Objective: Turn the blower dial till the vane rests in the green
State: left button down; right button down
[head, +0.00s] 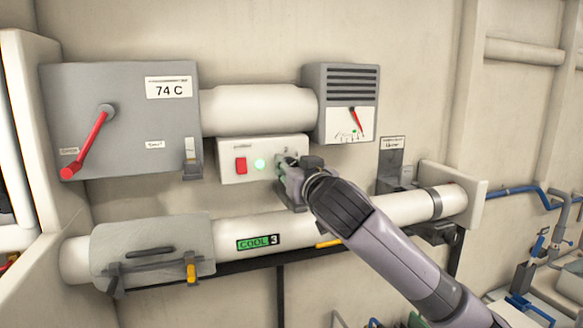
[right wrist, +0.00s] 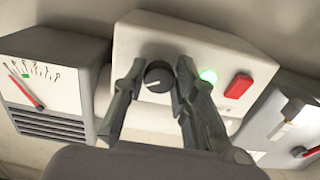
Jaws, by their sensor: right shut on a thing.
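The blower dial (right wrist: 159,76) is a dark round knob with a pale line, on the white control box (head: 230,170). My right gripper (right wrist: 160,66) is shut on it, one finger on each side. In the head view my right gripper (head: 287,168) hides the dial. The vane is a red needle (head: 356,121) on the white gauge face of the grey vent box (head: 312,100). Its tip lies to the right of the green mark (head: 354,131), apart from it. The right wrist view also shows the needle (right wrist: 21,90) clear of the green mark (right wrist: 25,75).
The control box has a red switch (head: 241,166) and a lit green lamp (head: 260,165). A grey cabinet (head: 130,130) with a red lever (head: 88,147) is at left. A white pipe (head: 330,225) with a "COOL 3" label runs below my gripper.

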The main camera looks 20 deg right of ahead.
jog(key=shift+n, duration=0.4)
jog(key=n, duration=0.4)
jog(key=shift+n, duration=0.3)
jog(key=n, duration=0.6)
jog(key=shift+r, duration=0.1)
jog(key=shift+n, duration=0.3)
jog(key=c, duration=1.3)
grip_release()
